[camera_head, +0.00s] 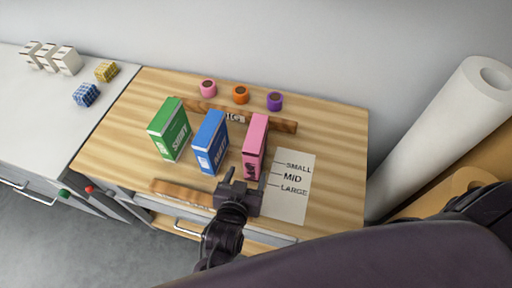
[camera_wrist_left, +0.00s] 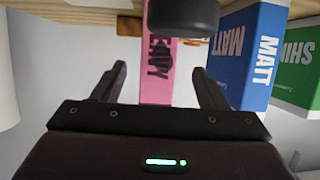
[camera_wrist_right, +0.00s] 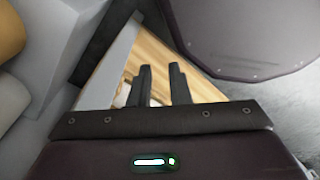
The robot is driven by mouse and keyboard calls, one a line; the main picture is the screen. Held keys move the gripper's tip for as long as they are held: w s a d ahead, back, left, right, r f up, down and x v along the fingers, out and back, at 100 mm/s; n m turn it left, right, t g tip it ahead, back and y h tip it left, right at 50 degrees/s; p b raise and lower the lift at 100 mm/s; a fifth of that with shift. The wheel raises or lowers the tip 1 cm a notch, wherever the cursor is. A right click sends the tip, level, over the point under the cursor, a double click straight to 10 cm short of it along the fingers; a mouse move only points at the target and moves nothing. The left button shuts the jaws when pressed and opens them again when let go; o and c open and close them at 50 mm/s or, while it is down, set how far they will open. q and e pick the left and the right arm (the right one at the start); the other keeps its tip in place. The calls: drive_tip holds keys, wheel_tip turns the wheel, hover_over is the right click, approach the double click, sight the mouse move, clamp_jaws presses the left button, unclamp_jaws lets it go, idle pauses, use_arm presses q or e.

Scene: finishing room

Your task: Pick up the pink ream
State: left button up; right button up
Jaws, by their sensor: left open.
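The pink ream (camera_head: 256,143), a tall upright box, stands on the wooden table at the right end of a row of three boxes. In the left wrist view the pink ream (camera_wrist_left: 157,75) shows dark lettering that reads as HEAVY. My left gripper (camera_head: 238,178) is open and empty at the front of the pink ream. In the left wrist view its fingers (camera_wrist_left: 160,70) appear to either side of the ream; I cannot tell whether the ream is between them in depth. My right gripper (camera_wrist_right: 161,72) has its fingers close together with a narrow gap, nothing visible between them.
The blue MATT box (camera_head: 210,143) stands just left of the pink ream, the green box (camera_head: 169,130) farther left. A size card (camera_head: 287,205) lies at right. Wooden strips lie behind (camera_head: 275,123) and in front (camera_head: 180,192). Pink, orange and purple rolls stand at the back.

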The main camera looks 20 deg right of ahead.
sight(251, 165)
use_arm(q)
drive_tip(key=shift+w+d+f, duration=0.1)
drive_tip(key=shift+w+d, duration=0.3)
drive_tip(key=shift+w, duration=0.25)
drive_tip(key=p+x, duration=0.1)
drive_tip(key=x, duration=0.3)
drive_tip(key=shift+d+p, duration=0.1)
drive_tip(key=shift+p, duration=0.3)
drive_tip(key=shift+w+d, duration=0.1)
drive_tip(key=shift+w, duration=0.05)
use_arm(e)
drive_tip(key=shift+a+r, duration=0.2)
drive_tip(key=shift+r, duration=0.3)
drive_tip(key=shift+a+r, duration=0.15)
drive_tip(key=shift+r, duration=0.3)
use_arm(q)
drive_tip(key=shift+c, duration=0.5)
clamp_jaws()
drive_tip(key=shift+w, duration=0.1)
use_arm(e)
drive_tip(key=shift+d, duration=0.1)
